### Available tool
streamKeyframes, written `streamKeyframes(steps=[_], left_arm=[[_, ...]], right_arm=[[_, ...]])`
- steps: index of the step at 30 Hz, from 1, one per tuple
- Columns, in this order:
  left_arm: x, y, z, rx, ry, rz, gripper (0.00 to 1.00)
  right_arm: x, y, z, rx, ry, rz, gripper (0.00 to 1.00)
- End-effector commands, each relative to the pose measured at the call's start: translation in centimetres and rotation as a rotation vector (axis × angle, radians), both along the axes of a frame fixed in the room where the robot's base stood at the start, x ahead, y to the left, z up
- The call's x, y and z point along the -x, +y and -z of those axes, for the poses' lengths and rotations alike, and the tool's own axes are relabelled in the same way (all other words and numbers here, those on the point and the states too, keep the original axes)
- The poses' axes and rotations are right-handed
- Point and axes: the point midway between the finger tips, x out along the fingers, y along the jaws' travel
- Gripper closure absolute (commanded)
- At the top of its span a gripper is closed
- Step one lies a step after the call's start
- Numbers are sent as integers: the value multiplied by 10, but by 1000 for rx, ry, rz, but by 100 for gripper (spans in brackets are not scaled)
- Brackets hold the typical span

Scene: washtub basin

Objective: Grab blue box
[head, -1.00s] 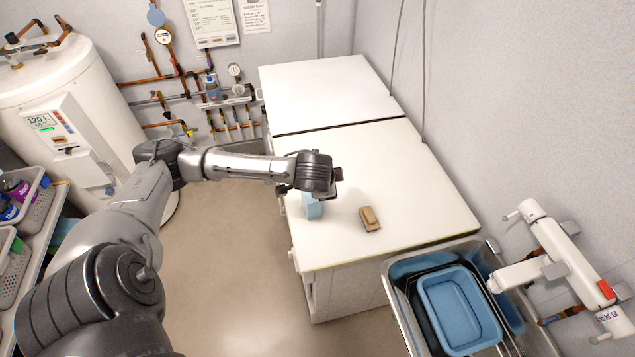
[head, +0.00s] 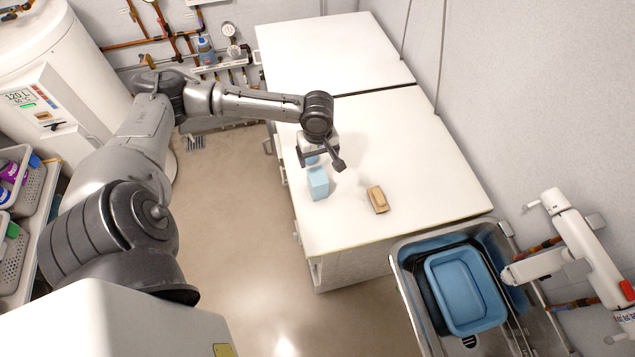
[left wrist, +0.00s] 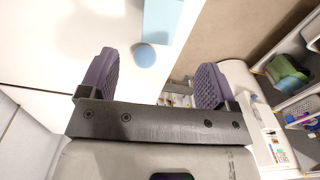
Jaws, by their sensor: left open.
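The light blue box (head: 318,184) stands upright on the white worktop near its left edge. In the left wrist view part of the blue box (left wrist: 163,18) shows at the top, beyond the fingertips and cut off by the frame. My left gripper (head: 322,160) is just behind and above the box in the head view, with its fingers apart and nothing held. In the left wrist view the open left gripper (left wrist: 157,58) has a small round light blue thing (left wrist: 145,55) showing between its fingers. My right gripper is not in view.
A tan, brush-like block (head: 377,199) lies on the white worktop (head: 420,150) to the right of the box. A metal sink (head: 405,290) with a blue basin (head: 468,292) is at the lower right. The worktop's far part is clear.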

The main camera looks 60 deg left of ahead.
Motion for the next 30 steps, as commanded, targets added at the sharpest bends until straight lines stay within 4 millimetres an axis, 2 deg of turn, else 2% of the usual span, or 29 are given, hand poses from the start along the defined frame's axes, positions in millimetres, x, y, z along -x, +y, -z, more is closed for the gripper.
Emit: streamKeyframes(steps=[12, 23, 30], left_arm=[[1, 0, 66, 1, 2, -9, 17], [1, 0, 88, 0, 3, -8, 17], [1, -1, 119, 0, 2, -8, 17]], right_arm=[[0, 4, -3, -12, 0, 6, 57], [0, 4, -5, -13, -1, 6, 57], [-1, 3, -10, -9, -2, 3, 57]])
